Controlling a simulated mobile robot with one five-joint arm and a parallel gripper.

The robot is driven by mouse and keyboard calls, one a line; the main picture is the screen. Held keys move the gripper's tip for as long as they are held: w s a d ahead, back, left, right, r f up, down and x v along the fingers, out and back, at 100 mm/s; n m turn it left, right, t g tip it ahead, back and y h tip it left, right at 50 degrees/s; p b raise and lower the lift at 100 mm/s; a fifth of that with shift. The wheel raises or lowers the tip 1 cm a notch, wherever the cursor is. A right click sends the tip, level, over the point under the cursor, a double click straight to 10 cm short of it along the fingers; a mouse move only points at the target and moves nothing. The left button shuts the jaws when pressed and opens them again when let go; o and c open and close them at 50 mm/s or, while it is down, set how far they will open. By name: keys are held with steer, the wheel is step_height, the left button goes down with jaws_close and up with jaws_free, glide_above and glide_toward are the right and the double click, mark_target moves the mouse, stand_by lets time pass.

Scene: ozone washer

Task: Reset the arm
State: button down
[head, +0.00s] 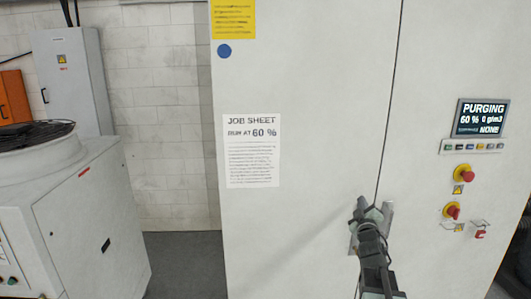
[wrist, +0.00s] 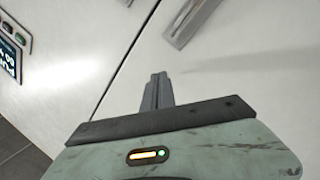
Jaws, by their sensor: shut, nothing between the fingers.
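My gripper (wrist: 158,78) is shut and empty in the wrist view, its fingers together in front of the pale cabinet doors. In the head view my arm rises from the bottom, right of centre, and its end (head: 363,205) is in front of the seam between the doors. It partly hides the metal door handle (head: 388,214). The handle (wrist: 190,20) also shows at the top of the wrist view, apart from the fingers. I cannot tell how far the fingers are from the door.
The white cabinet (head: 310,60) fills the middle and right. Its display (head: 482,118) reads PURGING, 60 %, 0 g/m3, NONE. Below are buttons and red-and-yellow controls (head: 464,173). A job sheet (head: 251,150) says run at 60 %. A fan unit (head: 95,220) stands left; floor shows between.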

steer(key=s+a+f+m+g+y+b, duration=0.2)
steer(key=s+a+f+g, duration=0.15)
steer(key=a+f, duration=0.7)
steer(key=s+a+f+m+g+y+b, duration=0.15)
steer(key=a+f+g, duration=0.35)
steer(key=a+f, duration=0.55)
steer(key=s+a+f+m+g+y, duration=0.1)
steer(key=s+f+g, duration=0.3)
steer(key=s, duration=0.6)
steer(key=s+a+f+m+g, duration=0.2)
steer(key=s+f+g, duration=0.3)
steer(key=s, duration=0.4)
steer(key=shift+s+a+g+y+p, duration=0.3)
steer(key=shift+s+g+y, duration=0.05)
steer(key=shift+s, duration=0.05)
